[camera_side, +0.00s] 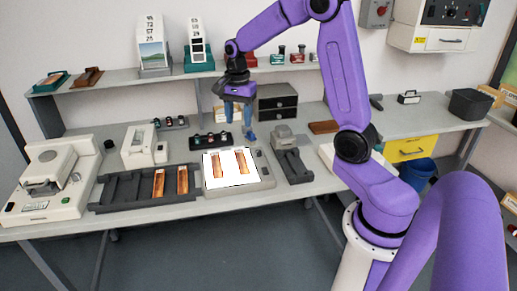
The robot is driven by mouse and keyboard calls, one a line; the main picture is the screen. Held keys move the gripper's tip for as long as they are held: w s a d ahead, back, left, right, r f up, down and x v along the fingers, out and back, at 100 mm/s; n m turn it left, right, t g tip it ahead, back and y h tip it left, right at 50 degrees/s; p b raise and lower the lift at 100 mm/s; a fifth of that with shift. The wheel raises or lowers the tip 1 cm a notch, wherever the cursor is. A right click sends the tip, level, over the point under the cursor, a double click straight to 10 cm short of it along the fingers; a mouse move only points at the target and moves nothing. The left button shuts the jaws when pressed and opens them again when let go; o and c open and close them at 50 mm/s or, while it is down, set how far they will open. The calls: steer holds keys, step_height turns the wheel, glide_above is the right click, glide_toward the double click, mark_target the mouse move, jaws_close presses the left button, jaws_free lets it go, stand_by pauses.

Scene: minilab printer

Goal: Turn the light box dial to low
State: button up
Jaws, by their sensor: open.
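The light box (240,186) sits on the bench, a grey flat box with a brightly lit white top. Two brown film strips, a left one (217,167) and a right one (242,162), lie on its lit panel. Its right-hand border shows small controls (265,168); the dial and its setting are too small to read. My gripper (239,122) points down above the back of the light box, with its blue fingers apart and nothing between them. The fingers appear clear of the panel, though the exact height is hard to tell.
A dark tray (120,196) with film strips lies left of the light box. A grey device (288,155) stands close on its right. A shelf (110,86) with signs and boxes runs along the wall.

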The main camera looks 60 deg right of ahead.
mark_target(258, 151)
steer(key=w+d+f+m, duration=0.1)
steer(key=d+f+m, duration=0.1)
steer(key=d+m, duration=0.85)
steer(key=f, duration=0.5)
steer(key=d+f+n, duration=0.1)
steer(key=f, duration=0.5)
steer(key=d+f+n, duration=0.1)
steer(key=f, duration=0.5)
steer(key=shift+w+d+f, duration=0.15)
steer(key=shift+d+f, duration=0.05)
jaws_close()
